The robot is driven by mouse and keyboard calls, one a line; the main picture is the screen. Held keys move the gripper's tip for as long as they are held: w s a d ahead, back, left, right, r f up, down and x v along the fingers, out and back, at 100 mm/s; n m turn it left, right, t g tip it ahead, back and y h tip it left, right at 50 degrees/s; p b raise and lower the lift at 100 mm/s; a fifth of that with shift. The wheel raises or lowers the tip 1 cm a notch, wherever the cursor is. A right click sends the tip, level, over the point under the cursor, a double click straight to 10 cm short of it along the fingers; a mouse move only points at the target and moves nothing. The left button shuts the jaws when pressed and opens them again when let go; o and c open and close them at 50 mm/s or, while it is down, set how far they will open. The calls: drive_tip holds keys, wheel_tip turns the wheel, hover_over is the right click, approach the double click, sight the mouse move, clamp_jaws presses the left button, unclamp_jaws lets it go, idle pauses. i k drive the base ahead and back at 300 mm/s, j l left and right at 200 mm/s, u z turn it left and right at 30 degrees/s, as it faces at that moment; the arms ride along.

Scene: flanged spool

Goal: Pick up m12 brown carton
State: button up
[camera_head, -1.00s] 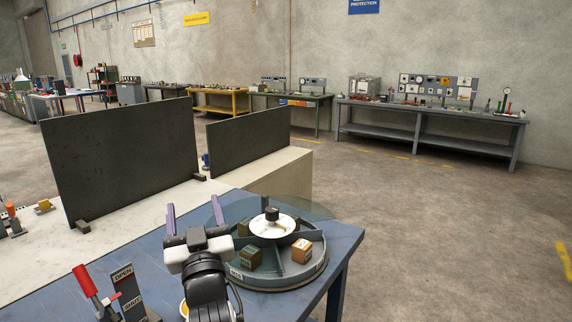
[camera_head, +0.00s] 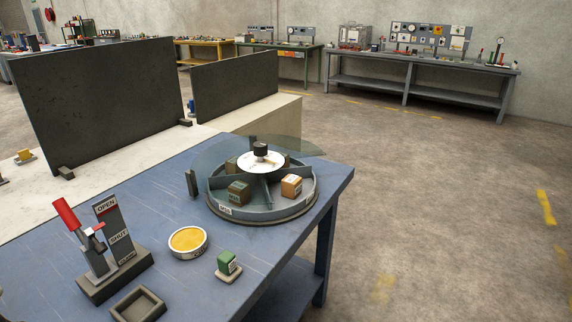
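A round grey divided carousel (camera_head: 222,210) stands on the blue table and holds several small cartons in its compartments. An orange-brown carton (camera_head: 291,186) with a pale label sits in the front right compartment. A darker olive-brown carton (camera_head: 238,192) sits in the front left compartment. Another dark carton (camera_head: 231,165) is partly visible behind, through a clear cover. The carton labels are too small to read, so I cannot tell which is m12. My gripper is not in view.
The blue table (camera_head: 150,210) also bears a red-handled OPEN/SHUT lever (camera_head: 80,225), a round yellow-filled dish (camera_head: 188,241), a green block (camera_head: 226,263) and an empty square tray (camera_head: 138,305). A white hub disc (camera_head: 261,162) tops the carousel. Dark panels (camera_head: 100,105) stand behind. Floor at right is clear.

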sight(291, 185)
drive_tip(key=i+l+u, duration=0.1)
drive_tip(key=l, duration=0.25)
drive_tip(key=i+l+u, duration=0.1)
drive_tip(key=i+l, duration=0.15)
drive_tip(key=i+l+u, duration=0.1)
drive_tip(key=l, duration=0.4)
drive_tip(key=i+l+u, duration=0.1)
drive_tip(key=l, duration=0.25)
drive_tip(key=i+l+u, duration=0.1)
drive_tip(key=l, duration=0.3)
drive_tip(key=i+l+u, duration=0.1)
drive_tip(key=l, duration=0.3)
drive_tip(key=i+l+u, duration=0.15)
drive_tip(key=i+l, duration=0.35)
drive_tip(key=i, duration=0.2)
